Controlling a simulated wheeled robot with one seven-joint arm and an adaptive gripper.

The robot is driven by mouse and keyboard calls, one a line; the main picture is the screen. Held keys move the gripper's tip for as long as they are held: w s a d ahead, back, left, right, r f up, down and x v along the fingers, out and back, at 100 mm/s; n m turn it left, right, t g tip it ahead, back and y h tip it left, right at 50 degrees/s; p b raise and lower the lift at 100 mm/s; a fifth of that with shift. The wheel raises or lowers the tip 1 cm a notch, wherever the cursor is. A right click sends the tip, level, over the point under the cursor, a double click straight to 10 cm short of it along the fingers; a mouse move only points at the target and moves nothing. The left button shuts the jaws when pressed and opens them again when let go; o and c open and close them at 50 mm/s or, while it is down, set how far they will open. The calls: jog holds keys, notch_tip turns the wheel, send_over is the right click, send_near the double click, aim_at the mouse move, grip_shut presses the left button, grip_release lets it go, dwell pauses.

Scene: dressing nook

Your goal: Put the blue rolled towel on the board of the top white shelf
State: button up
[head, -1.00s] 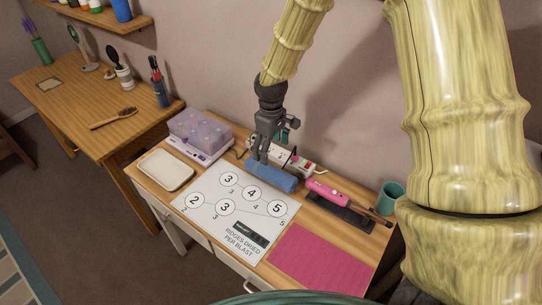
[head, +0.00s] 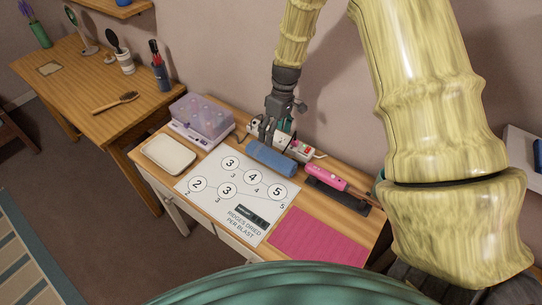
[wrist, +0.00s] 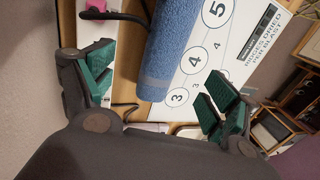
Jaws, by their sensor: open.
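The blue rolled towel (head: 271,158) lies on the wooden desk, at the back edge of the number sheet. My gripper (head: 268,136) is just above and behind the towel in the head view. In the wrist view my gripper (wrist: 160,88) is open, with green-padded fingers spread wide. The towel (wrist: 168,50) shows between and beyond these fingers; nothing is gripped. A white shelf-like piece (head: 522,150) is partly in view at the right edge, cut off by the frame and my arm. I cannot tell whether it is the top white shelf.
A power strip (head: 304,152) with plugs and a cable lies behind the towel. A pink tool (head: 326,177) on a dark rest lies to its right. A lidded purple box (head: 201,118) and a pale tray (head: 168,154) stand left. A pink mat (head: 318,238) lies in front.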

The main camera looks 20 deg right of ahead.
aim_at(272, 152)
jog(key=shift+p+x, duration=0.4)
jog(key=shift+x, duration=1.4)
jog(key=shift+s+a+f+p, duration=0.25)
jog(key=shift+s+f+p, duration=0.2)
jog(key=shift+f+p, duration=0.2)
jog(key=shift+p+x, duration=0.75)
jog(key=shift+x, duration=1.2)
jog(key=shift+s, duration=0.1)
jog(key=c, duration=1.2)
jog(key=shift+r, duration=0.2)
